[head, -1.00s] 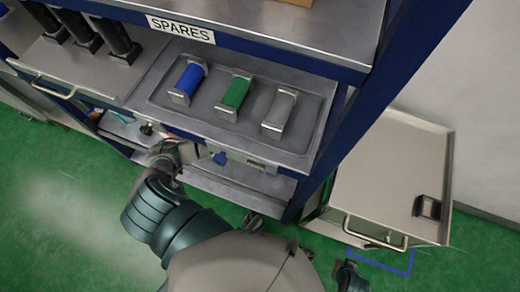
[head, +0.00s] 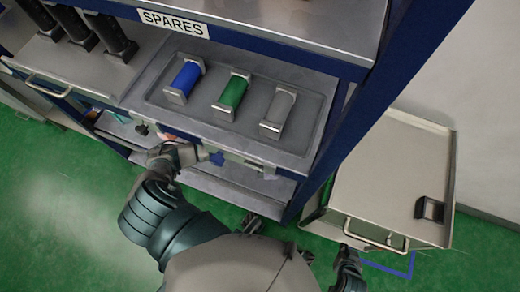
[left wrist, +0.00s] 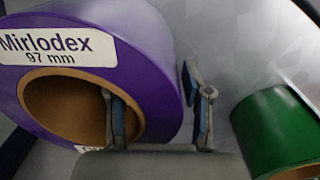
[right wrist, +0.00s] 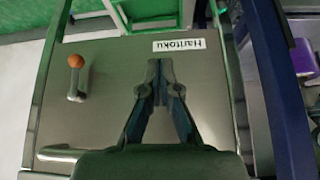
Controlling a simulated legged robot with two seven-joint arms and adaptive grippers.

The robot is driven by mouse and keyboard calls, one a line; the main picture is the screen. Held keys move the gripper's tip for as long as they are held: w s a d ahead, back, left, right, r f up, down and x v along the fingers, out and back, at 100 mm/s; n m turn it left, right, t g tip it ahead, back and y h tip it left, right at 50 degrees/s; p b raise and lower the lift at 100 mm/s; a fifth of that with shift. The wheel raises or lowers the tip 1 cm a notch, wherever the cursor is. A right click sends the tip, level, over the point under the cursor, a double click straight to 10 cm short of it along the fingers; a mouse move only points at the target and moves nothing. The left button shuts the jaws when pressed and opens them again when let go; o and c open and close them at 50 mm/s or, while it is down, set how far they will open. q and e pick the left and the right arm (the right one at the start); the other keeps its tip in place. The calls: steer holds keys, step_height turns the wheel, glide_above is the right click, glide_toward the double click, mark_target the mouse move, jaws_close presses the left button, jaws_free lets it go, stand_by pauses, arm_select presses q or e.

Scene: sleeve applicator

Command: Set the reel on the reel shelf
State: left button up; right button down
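The reel (left wrist: 160,70) is purple with a brown core and a "Mirlodex 97 mm" label, large in the left wrist view. My left gripper (left wrist: 155,110) straddles its rim, one finger at the core hole and the other outside. The fingers look apart, with a gap at the core wall. In the head view this gripper (head: 172,152) is under the tray's front edge, and the reel is mostly hidden. A metal lower shelf (head: 235,180) lies below; I cannot tell if it is the reel shelf. My right gripper (right wrist: 160,75) is empty, fingertips together, above a cabinet top.
A green reel (left wrist: 280,130) stands right of the purple one. The SPARES tray (head: 310,125) holds blue, green and grey rolls. A grey cabinet (head: 380,180) stands at right.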

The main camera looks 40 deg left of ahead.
arm_select(q)
steer(key=shift+r, duration=0.1)
step_height(320, 180, up, 5)
steer(key=shift+r+p, duration=0.15)
steer(key=shift+p, duration=0.95)
steer(key=shift+r+p, duration=0.35)
steer(key=shift+r, duration=0.65)
arm_select(e)
steer(key=s+d+f+g+h, duration=0.1)
steer(key=s+d+f+g, duration=0.1)
steer(key=s, duration=0.4)
steer(key=shift+s+f+g, duration=0.35)
steer(key=shift+f+g, duration=0.25)
steer(key=shift+g, duration=0.4)
arm_select(q)
steer(key=shift+s, duration=0.1)
arm_select(e)
steer(key=shift+d, duration=0.1)
